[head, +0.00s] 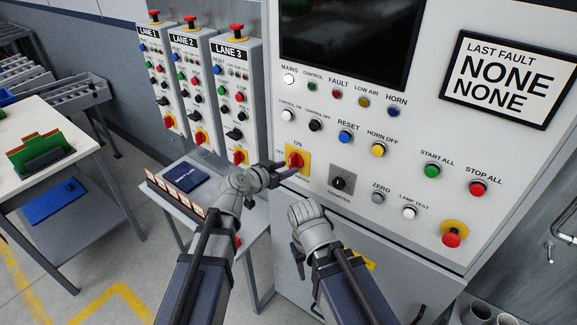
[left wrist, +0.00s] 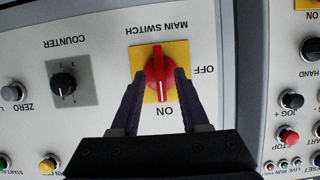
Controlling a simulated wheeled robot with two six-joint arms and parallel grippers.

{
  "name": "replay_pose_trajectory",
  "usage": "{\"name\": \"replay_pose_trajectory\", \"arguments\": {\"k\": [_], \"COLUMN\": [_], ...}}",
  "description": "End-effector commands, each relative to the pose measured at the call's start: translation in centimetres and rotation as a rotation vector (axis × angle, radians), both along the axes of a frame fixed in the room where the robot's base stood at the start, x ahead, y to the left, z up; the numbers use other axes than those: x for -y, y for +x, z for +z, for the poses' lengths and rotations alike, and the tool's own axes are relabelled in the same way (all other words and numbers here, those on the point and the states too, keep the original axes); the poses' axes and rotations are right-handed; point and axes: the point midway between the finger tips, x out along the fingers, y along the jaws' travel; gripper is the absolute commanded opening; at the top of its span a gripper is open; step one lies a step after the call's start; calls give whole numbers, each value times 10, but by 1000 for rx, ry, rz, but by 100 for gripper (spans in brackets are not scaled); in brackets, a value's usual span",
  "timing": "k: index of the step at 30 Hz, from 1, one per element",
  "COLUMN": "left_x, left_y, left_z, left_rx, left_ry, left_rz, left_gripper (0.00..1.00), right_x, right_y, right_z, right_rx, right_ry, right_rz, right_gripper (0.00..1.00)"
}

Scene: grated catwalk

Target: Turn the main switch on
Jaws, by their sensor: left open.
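The main switch (head: 296,159) is a red rotary knob on a yellow plate, low on the left of the large panel. It shows upside down in the left wrist view (left wrist: 158,66), with its white mark toward ON and OFF to its side. My left gripper (head: 285,171) is open at the switch, with one finger on each side of the knob in the left wrist view (left wrist: 158,79). Whether the fingers touch it is unclear. My right gripper (head: 298,258) hangs low in front of the cabinet; its fingers are too unclear to tell open from shut.
The counter knob (head: 341,182) is right of the switch. Several buttons, including reset (head: 345,137) and the red stop all (head: 478,188), cover the panel. The lane 3 box (head: 236,95) stands left. A small table (head: 258,213) with a dark blue book (head: 186,179) is below.

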Motion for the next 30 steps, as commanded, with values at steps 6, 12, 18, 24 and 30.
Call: {"name": "replay_pose_trajectory", "arguments": {"k": [6, 12, 18, 24, 30], "left_x": [-21, -31, -32, -32, -10], "left_y": [-31, -45, -45, -45, -66], "left_z": [18, 23, 22, 22, -7], "left_rx": [0, -1, 0, 0, -119], "left_ry": [0, -1, 0, 0, 33], "left_rz": [2, -1, -1, -1, -64], "left_gripper": [45, 45, 45, 45, 45], "right_x": [0, 0, 0, 0, 0], "right_y": [0, 0, 0, 0, 0], "right_z": [18, 23, 23, 23, 15], "right_rx": [0, 0, 0, 0, 0], "right_ry": [0, 0, 0, 0, 0], "right_rz": [1, 0, 0, 0, 0], "right_gripper": [50, 50, 50, 50, 50]}}
